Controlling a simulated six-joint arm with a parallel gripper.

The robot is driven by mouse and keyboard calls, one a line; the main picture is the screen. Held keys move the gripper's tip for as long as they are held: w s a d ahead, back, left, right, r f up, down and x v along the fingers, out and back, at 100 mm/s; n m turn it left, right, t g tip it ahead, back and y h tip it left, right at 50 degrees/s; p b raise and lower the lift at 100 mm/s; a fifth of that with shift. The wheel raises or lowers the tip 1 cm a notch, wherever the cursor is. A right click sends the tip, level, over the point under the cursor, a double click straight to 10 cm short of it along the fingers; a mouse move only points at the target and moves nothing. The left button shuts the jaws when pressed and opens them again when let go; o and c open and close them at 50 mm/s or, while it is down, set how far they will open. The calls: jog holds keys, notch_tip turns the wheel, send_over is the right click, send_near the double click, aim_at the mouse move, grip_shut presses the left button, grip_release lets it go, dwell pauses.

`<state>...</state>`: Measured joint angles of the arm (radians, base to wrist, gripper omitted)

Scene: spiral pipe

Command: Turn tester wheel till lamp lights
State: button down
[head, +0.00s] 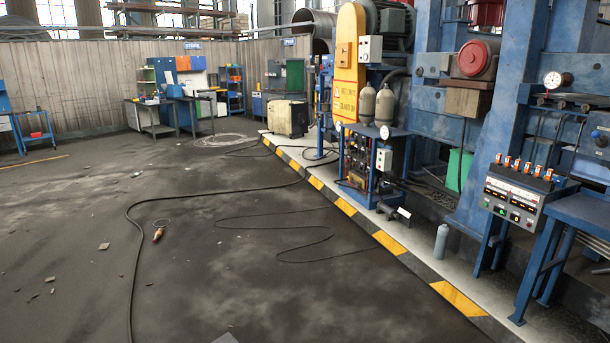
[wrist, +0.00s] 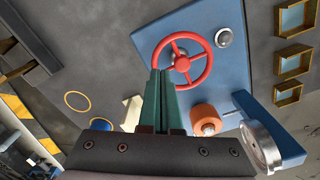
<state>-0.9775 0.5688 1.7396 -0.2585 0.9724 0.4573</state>
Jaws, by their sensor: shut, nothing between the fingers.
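In the wrist view, a red spoked wheel (wrist: 207,70) is mounted on a blue panel (wrist: 235,75). A small round fitting with a metal rim (wrist: 224,38), perhaps the lamp, sits to the wheel's upper right. It looks grey, with no clear glow. My gripper (wrist: 160,72) has its green fingers shut together and empty. The fingertips overlap the wheel's left rim in the picture; I cannot tell whether they touch it. The head view shows neither my gripper nor this wheel clearly.
An orange roller-like part (wrist: 206,117) and a round metal-rimmed part (wrist: 262,145) lie right of the fingers. Several open wooden boxes (wrist: 291,52) are at the far right. In the head view, a black cable (head: 200,192) crosses open floor; blue machinery (head: 490,170) stands right.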

jog(key=shift+f, duration=0.8)
dwell(0.4)
jog(key=shift+s, duration=0.1)
jog(key=shift+s+d, duration=0.15)
jog(key=shift+s, duration=0.3)
jog(key=shift+s, duration=0.6)
jog(key=shift+s+f, duration=0.1)
jog(key=shift+s, duration=0.45)
jog(key=shift+s, duration=0.1)
